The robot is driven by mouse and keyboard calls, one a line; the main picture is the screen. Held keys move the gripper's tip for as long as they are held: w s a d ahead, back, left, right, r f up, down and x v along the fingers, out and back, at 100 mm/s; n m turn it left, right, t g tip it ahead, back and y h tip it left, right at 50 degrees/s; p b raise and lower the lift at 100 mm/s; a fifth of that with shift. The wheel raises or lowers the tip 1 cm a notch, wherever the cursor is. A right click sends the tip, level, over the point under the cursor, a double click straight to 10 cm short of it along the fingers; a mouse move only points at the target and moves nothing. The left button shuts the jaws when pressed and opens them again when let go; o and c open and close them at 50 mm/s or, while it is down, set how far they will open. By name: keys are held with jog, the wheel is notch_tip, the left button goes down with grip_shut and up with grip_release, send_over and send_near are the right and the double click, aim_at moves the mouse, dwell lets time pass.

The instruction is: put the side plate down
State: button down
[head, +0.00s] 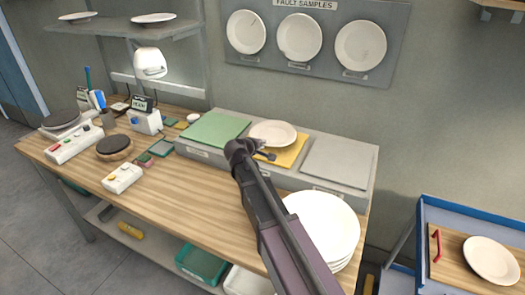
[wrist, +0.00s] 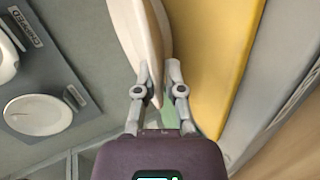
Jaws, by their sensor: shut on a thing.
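The cream side plate (head: 272,132) is level, over the yellow pad (head: 293,152) in the middle of the grey bench-top unit. My gripper (head: 262,152) is at the plate's near rim. In the wrist view the fingers (wrist: 159,84) are shut on the rim of the plate (wrist: 140,30), one on each face. The yellow pad (wrist: 218,70) lies beside the plate there, on its underside. A narrow gap seems to show between them, but I cannot tell whether the far edge touches. My arm hides part of the unit's front.
A green pad (head: 214,130) lies left and a grey pad (head: 338,162) right. A stack of larger white plates (head: 325,222) stands close to my arm's right. Control boxes (head: 122,178) stand left. Sample plates (head: 300,37) hang on the wall board behind.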

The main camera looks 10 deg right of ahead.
jog(key=shift+f+b, duration=0.3)
jog(key=shift+f, duration=0.2)
jog(key=shift+f, duration=0.15)
jog(key=c, duration=0.7)
grip_release()
jog(key=shift+c, duration=0.2)
jog(key=shift+r, duration=0.25)
jog(key=p+v, duration=0.5)
jog(key=v, duration=0.7)
